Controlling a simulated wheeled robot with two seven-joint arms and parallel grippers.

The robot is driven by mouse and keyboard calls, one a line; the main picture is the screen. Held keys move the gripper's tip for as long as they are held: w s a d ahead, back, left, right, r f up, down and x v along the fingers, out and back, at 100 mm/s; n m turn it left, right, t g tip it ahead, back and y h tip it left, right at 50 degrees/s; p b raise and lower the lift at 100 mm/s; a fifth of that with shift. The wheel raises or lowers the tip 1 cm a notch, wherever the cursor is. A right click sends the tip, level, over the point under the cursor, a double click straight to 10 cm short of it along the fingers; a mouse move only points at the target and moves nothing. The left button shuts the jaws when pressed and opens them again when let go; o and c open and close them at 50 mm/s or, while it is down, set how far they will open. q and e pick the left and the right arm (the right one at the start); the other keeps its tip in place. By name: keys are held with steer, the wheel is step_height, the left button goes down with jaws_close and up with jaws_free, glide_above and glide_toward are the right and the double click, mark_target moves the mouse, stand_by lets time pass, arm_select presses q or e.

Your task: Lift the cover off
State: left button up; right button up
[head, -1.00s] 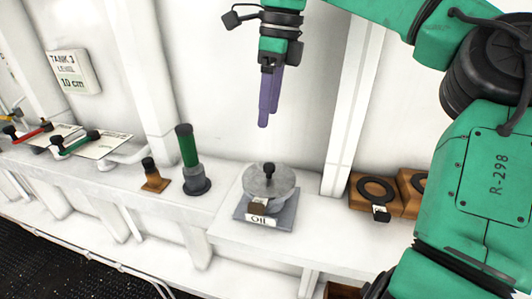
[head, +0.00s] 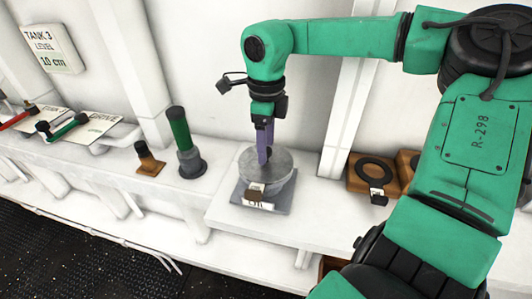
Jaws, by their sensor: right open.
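The grey round cover (head: 277,167) lies on the oil pot, which stands on a grey square base (head: 240,198) with a partly hidden "OIL" label. My right gripper (head: 264,158) points down with its purple fingers at the middle of the cover, where the dark knob was visible before. The fingers hide most of the knob, and I cannot tell whether they touch it. The gripper is open. My left gripper is not in view.
A green-topped cylinder (head: 184,140) and a small brown block with a black knob (head: 148,158) stand to the left. Wooden blocks with black rings (head: 375,172) lie to the right. Valve handles (head: 62,133) are far left. The shelf front beside the base is clear.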

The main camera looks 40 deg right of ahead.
steer(key=shift+s+a, duration=0.1)
jaws_close()
